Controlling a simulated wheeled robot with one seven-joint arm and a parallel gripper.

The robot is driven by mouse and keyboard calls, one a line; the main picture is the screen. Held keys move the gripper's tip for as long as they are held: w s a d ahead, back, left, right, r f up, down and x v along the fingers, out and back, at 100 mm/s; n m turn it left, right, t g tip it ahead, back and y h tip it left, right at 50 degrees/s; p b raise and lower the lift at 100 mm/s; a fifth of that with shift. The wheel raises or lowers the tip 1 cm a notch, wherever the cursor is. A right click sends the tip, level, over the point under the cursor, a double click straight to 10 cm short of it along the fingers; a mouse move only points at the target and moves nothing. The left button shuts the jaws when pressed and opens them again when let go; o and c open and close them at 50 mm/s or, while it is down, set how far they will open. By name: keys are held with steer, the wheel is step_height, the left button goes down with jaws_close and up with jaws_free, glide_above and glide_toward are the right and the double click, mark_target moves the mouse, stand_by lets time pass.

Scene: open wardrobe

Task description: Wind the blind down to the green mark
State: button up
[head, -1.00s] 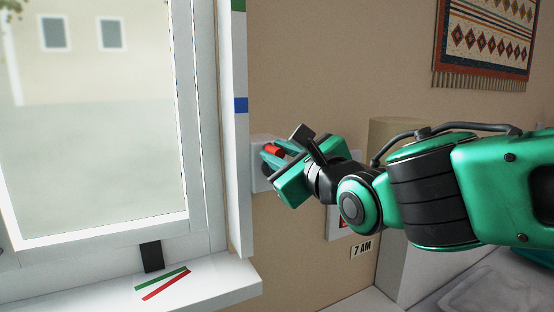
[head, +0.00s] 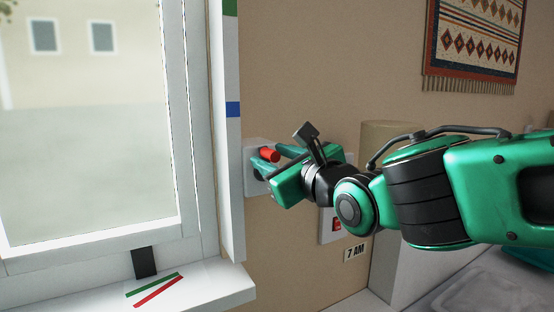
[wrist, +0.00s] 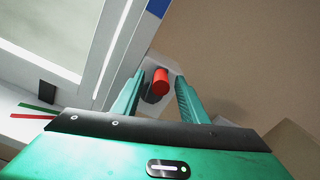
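The crank's red handle (head: 270,156) sticks out from a white box (head: 250,182) on the wall right of the window. My gripper (head: 277,159) is at the crank, its fingers apart. In the wrist view the red handle (wrist: 160,80) lies between the spread fingertips of my gripper (wrist: 160,78), with a gap visible on each side. The green mark (head: 230,7) is on the window's right upright, at the top edge of the head view. A blue mark (head: 233,109) is lower on it. The blind itself is not visible in either view.
A green strip (head: 152,284) and a red strip (head: 158,291) lie on the windowsill (head: 205,286). A red switch (head: 337,224) and a "7 AM" label (head: 355,252) are on the wall below my arm. A patterned hanging (head: 472,40) is at upper right.

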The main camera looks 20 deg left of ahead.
steer(key=shift+s+r, duration=0.1)
steer(key=shift+r, duration=0.05)
steer(key=shift+s+d, duration=0.25)
steer(key=shift+d, duration=0.05)
steer(key=v, duration=1)
steer(key=shift+w, duration=0.2)
